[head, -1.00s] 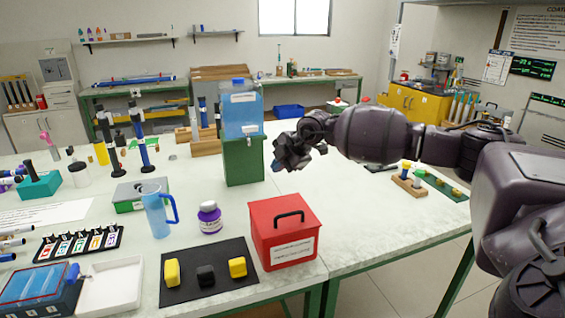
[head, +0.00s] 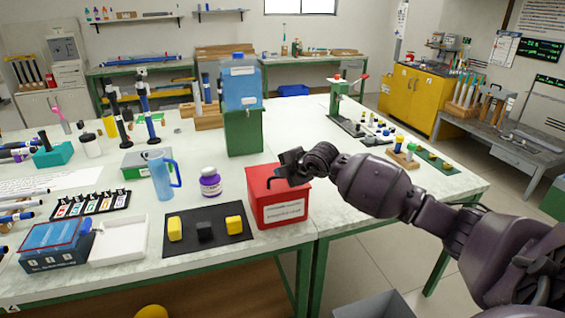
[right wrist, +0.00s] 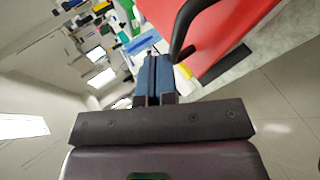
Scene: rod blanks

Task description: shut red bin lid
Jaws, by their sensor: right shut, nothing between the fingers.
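The red bin (head: 264,207) stands at the front edge of the table, with a white label on its front. Its red lid (head: 262,178) lies flat on top and looks shut, with a black handle that my right gripper partly hides in the head view. My right gripper (head: 286,160) is shut and empty, at the lid's back right by the handle. In the right wrist view the shut fingers (right wrist: 152,68) are beside the black handle (right wrist: 184,30) and the red lid (right wrist: 222,32). I cannot tell whether they touch. My left gripper is not in view.
A dark mat (head: 218,236) with yellow and black blocks lies left of the bin.

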